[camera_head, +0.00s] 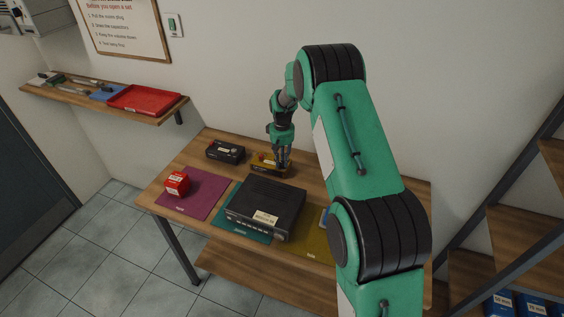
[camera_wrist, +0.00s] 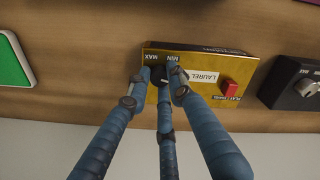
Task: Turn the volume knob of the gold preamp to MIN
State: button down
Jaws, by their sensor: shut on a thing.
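The gold preamp (camera_head: 261,160) stands at the back of the wooden table, behind a large black hifi unit. In the wrist view the gold preamp (camera_wrist: 210,62) shows MAX and MIN labels, a LAUREL name plate and a red button (camera_wrist: 229,88) marked PLAY / PHONO. Its dark volume knob (camera_wrist: 158,76) is below the labels, partly hidden by my fingers; I cannot tell where its pointer stands. My gripper (camera_wrist: 160,80) is shut on the knob, its blue fingers around it. In the head view my gripper (camera_head: 282,164) reaches down onto the preamp.
A black box (camera_head: 225,151) with a grey knob (camera_wrist: 307,88) stands beside the gold preamp. The large black unit (camera_head: 264,204) sits close in front on a teal mat. A red box (camera_head: 177,184) is on a purple mat (camera_head: 207,200). A wall shelf (camera_head: 160,116) holds a red tray.

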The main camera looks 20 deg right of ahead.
aim_at(282, 163)
jog(key=n, duration=0.3)
jog(key=shift+n, duration=0.4)
jog(key=n, duration=0.4)
jog(key=shift+b, duration=0.35)
jog(key=c, duration=1.5)
grip_release()
jog(key=shift+c, duration=0.2)
jog(key=shift+r, duration=0.1)
notch_tip(282, 163, up, 12)
